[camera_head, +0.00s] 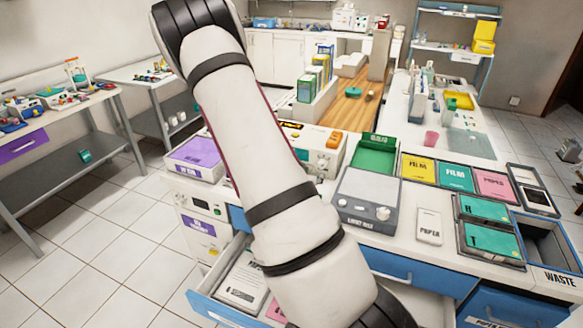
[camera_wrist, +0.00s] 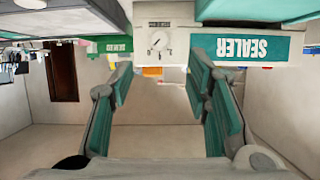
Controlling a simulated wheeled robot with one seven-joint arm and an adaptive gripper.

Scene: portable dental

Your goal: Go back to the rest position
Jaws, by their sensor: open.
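My arm (camera_head: 262,150) crosses the head view from the top left to the bottom edge, over the counter. My gripper is outside the head view. In the wrist view my gripper (camera_wrist: 158,78) is open, its two teal-padded fingers wide apart with nothing between them. Beyond the fingers, the wrist view shows a device labelled SEALER (camera_wrist: 252,48) upside down, with a white dial panel (camera_wrist: 158,41) beside it. The fingers appear apart from it, though the exact distance is hard to tell.
An open drawer (camera_head: 212,311) with paper packets juts from the counter's lower left. The counter holds a grey scale-like device (camera_head: 368,195), a green tray (camera_head: 374,154), film and paper packs, and a waste bin (camera_head: 548,254). Tiled floor (camera_head: 90,245) is clear at left.

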